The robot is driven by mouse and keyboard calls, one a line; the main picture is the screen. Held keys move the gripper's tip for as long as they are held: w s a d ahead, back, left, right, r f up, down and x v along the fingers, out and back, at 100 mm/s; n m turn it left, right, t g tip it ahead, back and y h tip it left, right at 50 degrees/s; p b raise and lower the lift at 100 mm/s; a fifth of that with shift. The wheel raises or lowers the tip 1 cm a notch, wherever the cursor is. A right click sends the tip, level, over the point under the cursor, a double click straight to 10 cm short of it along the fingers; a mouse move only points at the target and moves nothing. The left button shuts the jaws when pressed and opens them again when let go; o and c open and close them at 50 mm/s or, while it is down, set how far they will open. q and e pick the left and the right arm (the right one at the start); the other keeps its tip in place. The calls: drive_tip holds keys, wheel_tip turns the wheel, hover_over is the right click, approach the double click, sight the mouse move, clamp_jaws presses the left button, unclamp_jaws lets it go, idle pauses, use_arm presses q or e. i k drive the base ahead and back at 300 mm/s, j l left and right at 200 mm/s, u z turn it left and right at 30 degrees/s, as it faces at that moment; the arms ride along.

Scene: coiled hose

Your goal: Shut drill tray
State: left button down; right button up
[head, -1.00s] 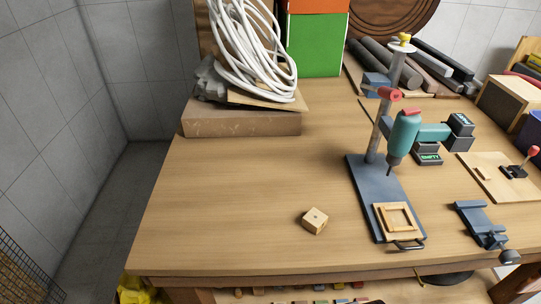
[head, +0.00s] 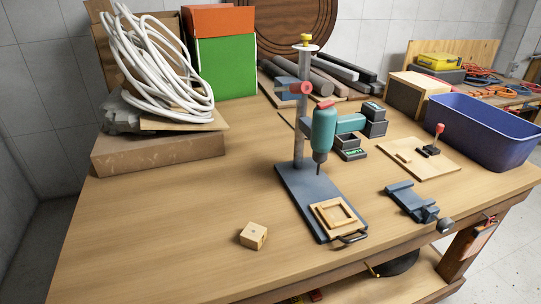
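The drill stand in the head view has a blue-grey base plate (head: 295,186), a grey upright post (head: 300,120) and a teal drill (head: 324,130) with its bit pointing down. The drill tray (head: 338,215), a light wooden square frame, lies at the front end of the base. A dark handle (head: 352,238) sticks out at the base's front edge, close to the tray. Whether the tray is fully in cannot be told from here. Neither of my grippers is in view.
A small wooden block (head: 253,236) lies left of the stand. A blue-grey vise (head: 411,201) and a board with a red-knobbed clamp (head: 428,155) are to the right, with a blue bin (head: 485,128) beyond. A coiled white hose (head: 160,75) sits back left. The table's front left is clear.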

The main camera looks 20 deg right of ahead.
sight(337, 221)
drive_tip(key=k+l+z, duration=0.1)
drive_tip(key=z, duration=0.35)
drive_tip(key=l+z, duration=0.2)
drive_tip(key=z, duration=0.25)
drive_tip(key=k, duration=0.05)
